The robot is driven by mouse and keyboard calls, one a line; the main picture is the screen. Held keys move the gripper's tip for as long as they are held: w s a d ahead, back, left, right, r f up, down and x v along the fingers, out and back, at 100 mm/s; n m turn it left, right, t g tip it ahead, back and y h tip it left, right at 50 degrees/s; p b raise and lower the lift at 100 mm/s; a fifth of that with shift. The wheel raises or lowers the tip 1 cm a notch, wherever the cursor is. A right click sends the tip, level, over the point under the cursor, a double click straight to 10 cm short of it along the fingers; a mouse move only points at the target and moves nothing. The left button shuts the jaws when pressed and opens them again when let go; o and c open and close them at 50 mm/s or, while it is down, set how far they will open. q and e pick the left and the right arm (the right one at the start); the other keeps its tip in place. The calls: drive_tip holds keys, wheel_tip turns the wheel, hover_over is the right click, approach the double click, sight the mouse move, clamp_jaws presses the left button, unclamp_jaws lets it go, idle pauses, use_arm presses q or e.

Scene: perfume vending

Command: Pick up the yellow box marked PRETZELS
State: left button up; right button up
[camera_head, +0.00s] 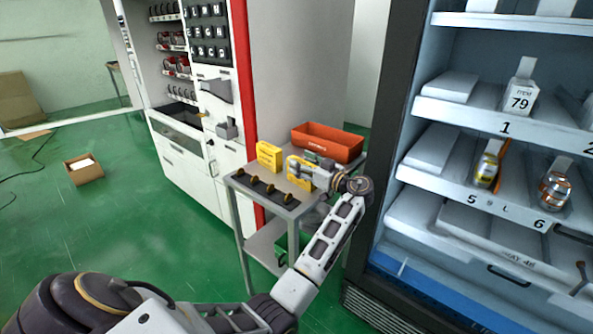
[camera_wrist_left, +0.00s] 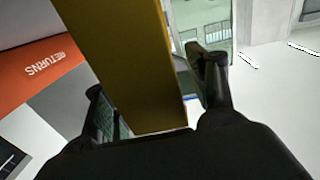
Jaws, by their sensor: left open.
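Two yellow boxes stand on the small grey table in the head view: one box (camera_head: 269,155) at the left, another yellow box (camera_head: 301,179) at the right. The lettering on both is too small to read, so I cannot tell which is marked PRETZELS. My left gripper (camera_head: 299,167) is at the right box and hides part of it. In the left wrist view, a yellow box (camera_wrist_left: 130,65) stands between the two fingers of my open left gripper (camera_wrist_left: 155,90). I cannot tell whether the fingers touch it. My right gripper is not in view.
An orange bin (camera_head: 327,142) stands behind the boxes; in the wrist view the orange bin (camera_wrist_left: 45,75) reads RETURNS. Several dark knobs line the table's (camera_head: 262,200) front. A shelved cooler (camera_head: 392,150) stands close on the right, a white vending cabinet (camera_head: 185,150) on the left.

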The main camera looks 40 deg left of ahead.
use_arm(q)
drive_tip(key=shift+a, duration=0.2)
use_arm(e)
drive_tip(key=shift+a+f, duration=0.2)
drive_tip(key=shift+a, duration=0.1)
use_arm(q)
drive_tip(key=shift+d, duration=0.1)
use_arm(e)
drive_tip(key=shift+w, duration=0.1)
use_arm(q)
drive_tip(key=shift+c, duration=0.5)
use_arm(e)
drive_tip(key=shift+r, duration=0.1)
use_arm(q)
drive_tip(key=c, duration=1.1)
drive_tip(key=shift+o, duration=0.2)
drive_tip(key=shift+r, duration=0.1)
drive_tip(key=shift+r, duration=0.45)
wheel_tip(320, 180, up, 8)
drive_tip(key=shift+f+p, duration=0.15)
drive_tip(key=shift+p, duration=0.55)
drive_tip(key=shift+r, duration=0.65)
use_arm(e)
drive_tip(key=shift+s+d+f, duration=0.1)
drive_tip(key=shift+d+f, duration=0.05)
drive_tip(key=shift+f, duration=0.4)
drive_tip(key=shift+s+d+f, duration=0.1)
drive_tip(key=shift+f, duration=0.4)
